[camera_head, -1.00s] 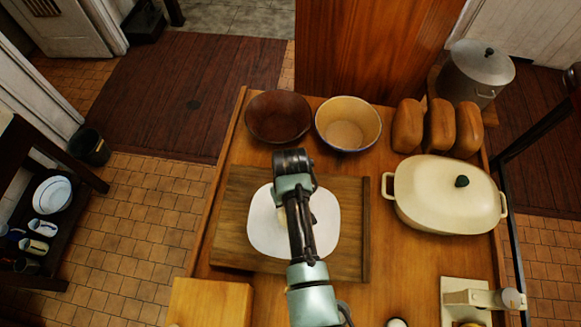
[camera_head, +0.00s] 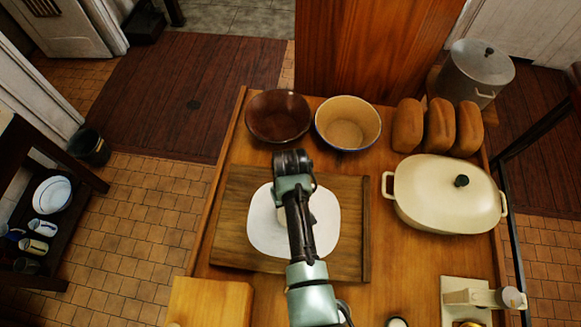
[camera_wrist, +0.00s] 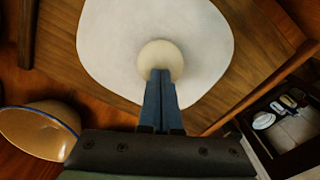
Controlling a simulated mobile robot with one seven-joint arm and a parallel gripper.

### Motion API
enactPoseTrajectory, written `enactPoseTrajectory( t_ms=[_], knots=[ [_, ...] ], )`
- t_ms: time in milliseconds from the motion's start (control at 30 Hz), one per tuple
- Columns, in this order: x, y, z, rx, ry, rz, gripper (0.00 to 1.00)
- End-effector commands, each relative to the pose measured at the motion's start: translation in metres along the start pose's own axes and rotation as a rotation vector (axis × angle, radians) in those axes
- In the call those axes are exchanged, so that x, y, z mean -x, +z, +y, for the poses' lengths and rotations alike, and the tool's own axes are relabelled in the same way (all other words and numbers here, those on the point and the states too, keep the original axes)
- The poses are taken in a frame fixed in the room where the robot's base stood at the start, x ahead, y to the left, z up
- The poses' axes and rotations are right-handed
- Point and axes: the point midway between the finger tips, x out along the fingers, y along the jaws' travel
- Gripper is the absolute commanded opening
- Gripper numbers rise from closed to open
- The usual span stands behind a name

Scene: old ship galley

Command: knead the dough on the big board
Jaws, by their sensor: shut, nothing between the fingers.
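The big wooden board (camera_head: 235,200) lies on the table, with a flat white rounded patch (camera_head: 265,235) on it. The dough (camera_wrist: 160,55) shows in the wrist view as a small pale round lump on the white patch (camera_wrist: 110,45). My gripper (camera_wrist: 161,75) is shut and empty. It points down at the dough, and its fingertips overlap the lump's near edge in the wrist view. I cannot tell whether they touch it or hover just above. In the head view my arm hides most of the dough and the fingertips.
A dark brown bowl (camera_head: 278,117) and a cream bowl (camera_head: 348,124) stand behind the board. Several loaves (camera_head: 438,127), a lidded cream pot (camera_head: 445,195) and a scale (camera_head: 480,295) are at the right. A wooden block (camera_head: 210,302) lies in front at the left.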

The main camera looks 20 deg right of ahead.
Motion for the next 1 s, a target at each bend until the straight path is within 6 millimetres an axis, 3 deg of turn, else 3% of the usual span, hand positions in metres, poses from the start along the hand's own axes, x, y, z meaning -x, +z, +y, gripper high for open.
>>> enactPoseTrajectory(
  t_ms=[433, 1000],
  knots=[
    [-0.007, 0.005, -0.001, 0.001, -0.003, -0.011, 0.0],
    [0.003, 0.003, -0.001, 0.0, -0.002, -0.007, 0.0]
  ],
)
